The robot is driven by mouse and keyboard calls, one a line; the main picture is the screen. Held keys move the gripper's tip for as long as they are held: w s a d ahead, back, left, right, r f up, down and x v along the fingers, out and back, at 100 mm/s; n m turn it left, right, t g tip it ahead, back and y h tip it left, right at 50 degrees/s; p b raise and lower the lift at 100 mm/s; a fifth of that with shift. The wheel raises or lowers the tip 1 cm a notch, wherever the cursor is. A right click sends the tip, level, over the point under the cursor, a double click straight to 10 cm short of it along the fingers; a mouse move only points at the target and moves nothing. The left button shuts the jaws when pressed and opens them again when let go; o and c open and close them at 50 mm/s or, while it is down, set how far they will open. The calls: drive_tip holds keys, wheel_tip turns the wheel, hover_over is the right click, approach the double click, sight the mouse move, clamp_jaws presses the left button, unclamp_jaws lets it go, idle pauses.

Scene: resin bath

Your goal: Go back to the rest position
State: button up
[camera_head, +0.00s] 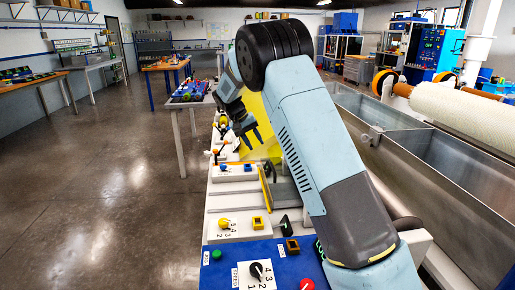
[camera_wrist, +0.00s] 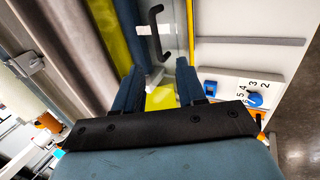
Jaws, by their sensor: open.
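My gripper (camera_head: 250,138) hangs from my raised, bent arm above the far part of the row of control panels in the head view. In the wrist view my gripper (camera_wrist: 159,68) shows two dark blue fingers spread apart with nothing between them. Beyond the fingers are a clear cover with a black handle (camera_wrist: 156,33) and a yellow surface. The gripper looks apart from them, though the exact gap cannot be judged. A white panel with a blue knob (camera_wrist: 254,99) and printed numbers lies to the right of the fingers.
A blue panel (camera_head: 225,276) with a black speed knob (camera_head: 256,270) and red button (camera_head: 307,284) is nearest. Behind it is a white panel with a yellow knob (camera_head: 223,223). A metal bath (camera_head: 455,160) runs along the right. The floor (camera_head: 110,180) at left is clear.

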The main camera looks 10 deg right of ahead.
idle(0.3)
drive_tip(key=s+d+r+t+y, duration=0.1)
drive_tip(key=s+d+r, duration=0.3)
drive_tip(key=s+r, duration=0.3)
drive_tip(key=s+d+r+y, duration=0.25)
drive_tip(key=s+r, duration=0.25)
drive_tip(key=s, duration=0.3)
drive_tip(key=s+d+r+t+y, duration=0.1)
drive_tip(key=s+d+r, duration=0.3)
drive_tip(key=s+r, duration=0.3)
drive_tip(key=s+d+f+t, duration=0.1)
drive_tip(key=s, duration=1.2)
drive_tip(key=s+d+f+t+y, duration=0.1)
drive_tip(key=s+f+t, duration=0.1)
drive_tip(key=s, duration=1.1)
drive_tip(key=shift+d+t, duration=0.15)
drive_tip(key=shift+t, duration=0.15)
